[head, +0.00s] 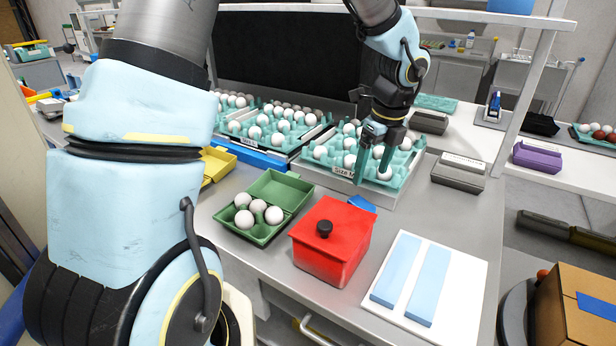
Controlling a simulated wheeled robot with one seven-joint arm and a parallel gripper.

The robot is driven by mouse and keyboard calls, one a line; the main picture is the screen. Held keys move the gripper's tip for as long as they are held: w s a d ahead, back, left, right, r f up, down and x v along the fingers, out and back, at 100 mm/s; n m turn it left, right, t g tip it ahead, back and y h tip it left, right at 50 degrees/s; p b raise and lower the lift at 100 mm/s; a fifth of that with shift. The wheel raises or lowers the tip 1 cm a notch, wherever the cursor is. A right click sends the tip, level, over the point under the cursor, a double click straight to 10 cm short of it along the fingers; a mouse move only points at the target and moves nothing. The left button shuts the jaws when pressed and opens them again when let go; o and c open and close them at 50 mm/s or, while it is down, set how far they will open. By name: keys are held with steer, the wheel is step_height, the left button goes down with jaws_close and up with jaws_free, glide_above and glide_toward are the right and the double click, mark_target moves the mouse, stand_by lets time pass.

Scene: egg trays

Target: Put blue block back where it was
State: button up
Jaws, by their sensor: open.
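A small blue block (362,203) lies on the grey table just behind the red lidded box (333,248), which may hide part of it. My gripper (372,172) is open and points down. Its teal fingers are in front of the egg tray marked with a size label (343,172), above and behind the blue block and apart from it. I see nothing between the fingers.
A green carton (283,189) with several white eggs stands left of the red box. A white board (413,320) with two light blue strips lies at the right front. A grey carton (459,172) stands at the right. Bare table lies between the board and this carton.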

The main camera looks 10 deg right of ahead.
steer(key=s+a+n+h, duration=0.1)
steer(key=s+a+n, duration=0.1)
steer(key=a+n, duration=2.8)
steer(key=shift+s+a+r, duration=0.2)
steer(key=shift+a+r, duration=0.25)
